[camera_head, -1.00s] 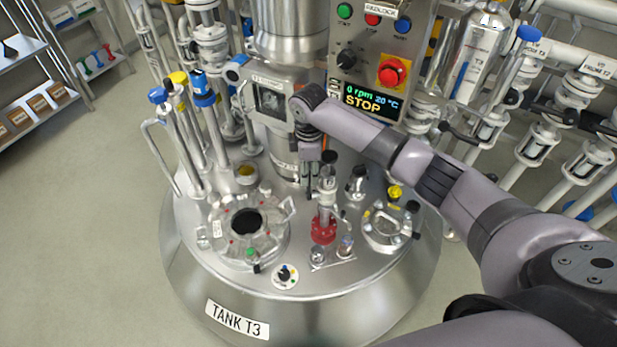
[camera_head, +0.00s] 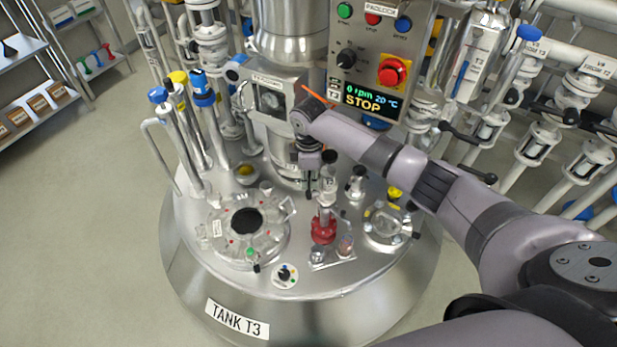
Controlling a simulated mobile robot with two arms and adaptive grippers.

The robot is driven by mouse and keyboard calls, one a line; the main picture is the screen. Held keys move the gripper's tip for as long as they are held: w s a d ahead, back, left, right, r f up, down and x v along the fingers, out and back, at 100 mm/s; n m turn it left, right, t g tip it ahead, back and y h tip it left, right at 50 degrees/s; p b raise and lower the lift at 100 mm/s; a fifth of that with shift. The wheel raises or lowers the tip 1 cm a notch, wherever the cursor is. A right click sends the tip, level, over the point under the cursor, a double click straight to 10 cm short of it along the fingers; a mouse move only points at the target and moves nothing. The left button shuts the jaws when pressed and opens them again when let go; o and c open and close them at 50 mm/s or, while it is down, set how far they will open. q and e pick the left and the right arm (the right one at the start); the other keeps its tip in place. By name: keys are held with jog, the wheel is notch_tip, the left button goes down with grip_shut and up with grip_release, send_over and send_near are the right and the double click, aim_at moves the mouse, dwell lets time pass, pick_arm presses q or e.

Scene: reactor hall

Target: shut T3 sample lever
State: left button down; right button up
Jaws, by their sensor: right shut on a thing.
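My right gripper (camera_head: 309,194) points down just left of this upright part. Its fingers are shut, and what they hold looks like the sample lever. The lever is too small and too covered by the fingers to make out clearly. My left gripper is not in view.
The control panel (camera_head: 374,60) reads STOP. Tall blue-topped and yellow-topped pipes crowd the left. An orange strip (camera_head: 316,95) shows behind my wrist.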

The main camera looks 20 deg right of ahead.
grip_shut()
dwell(0.3)
jog(key=shift+s+r+p, duration=0.1)
jog(key=shift+s+p, duration=0.05)
jog(key=shift+p, duration=0.3)
jog(key=shift+s+a+f+t+h+p, duration=0.1)
jog(key=shift+s+f+t+p, duration=0.2)
jog(key=shift+s+t+p, duration=0.65)
jog(key=shift+s+a+f+t+h+p, duration=0.15)
jog(key=shift+s+f+t+p, duration=0.35)
jog(key=shift+t+p, duration=0.7)
jog(key=shift+s+a+f+t+h+p, duration=0.1)
jog(key=shift+s+f+t+p, duration=0.05)
jog(key=shift+s+t+p, duration=0.95)
jog(key=shift+w+t, duration=0.25)
